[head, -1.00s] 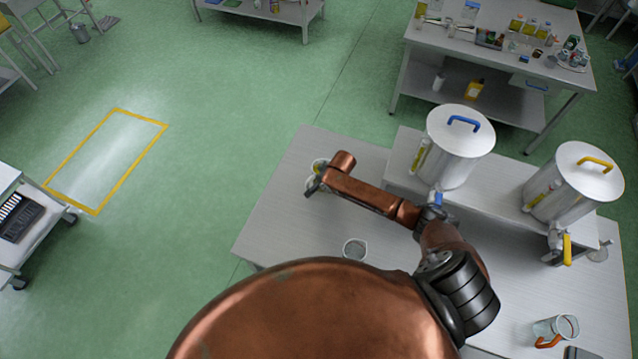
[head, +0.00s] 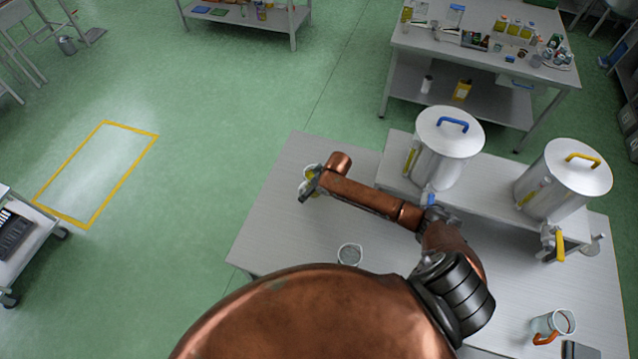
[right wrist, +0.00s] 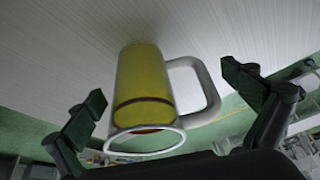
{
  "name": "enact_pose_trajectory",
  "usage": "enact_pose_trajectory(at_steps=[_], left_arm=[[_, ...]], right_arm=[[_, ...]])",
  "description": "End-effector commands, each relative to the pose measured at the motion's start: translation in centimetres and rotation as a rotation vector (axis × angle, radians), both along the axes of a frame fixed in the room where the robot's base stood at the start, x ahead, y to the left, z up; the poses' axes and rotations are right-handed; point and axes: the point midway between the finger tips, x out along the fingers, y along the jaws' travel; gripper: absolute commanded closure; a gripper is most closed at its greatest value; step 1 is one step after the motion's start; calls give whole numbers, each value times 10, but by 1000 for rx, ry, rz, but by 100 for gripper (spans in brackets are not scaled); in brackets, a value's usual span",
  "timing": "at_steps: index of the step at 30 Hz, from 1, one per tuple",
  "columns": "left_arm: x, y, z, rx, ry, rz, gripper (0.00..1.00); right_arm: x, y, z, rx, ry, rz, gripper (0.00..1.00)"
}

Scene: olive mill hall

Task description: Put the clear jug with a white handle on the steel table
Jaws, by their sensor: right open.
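The clear jug with a white handle (right wrist: 145,85) holds yellow-green liquid and stands on the pale grey tabletop. In the right wrist view it sits between the fingers of my right gripper (right wrist: 168,92), with its handle toward the right finger. The fingers are open, with gaps on both sides. In the head view my right gripper (head: 312,184) partly hides the jug (head: 308,171) near the left edge of the near table (head: 290,215). A grey steel-looking table (head: 480,60) with a lower shelf stands at the back right. My left gripper is not in view.
Two lidded steel drums, one blue-handled (head: 445,145) and one yellow-handled (head: 562,182), stand on a raised shelf. A clear cup (head: 350,254) and an orange-handled jug (head: 553,324) stand on the near table. The back table carries several bottles and jars. Green floor at left is open.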

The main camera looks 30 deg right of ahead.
Motion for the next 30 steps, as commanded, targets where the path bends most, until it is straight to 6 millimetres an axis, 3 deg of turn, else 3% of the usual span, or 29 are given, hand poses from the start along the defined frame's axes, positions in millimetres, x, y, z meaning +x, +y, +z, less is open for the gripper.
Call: enact_pose_trajectory(at_steps=[6,15,26,30], left_arm=[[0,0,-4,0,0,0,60],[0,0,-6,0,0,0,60],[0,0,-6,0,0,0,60],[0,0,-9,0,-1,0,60]], right_arm=[[-17,-8,43,-1,-2,0,0],[-30,-13,76,1,-1,-1,0],[-31,-12,78,2,1,-1,0],[-48,11,56,33,32,-26,0]])
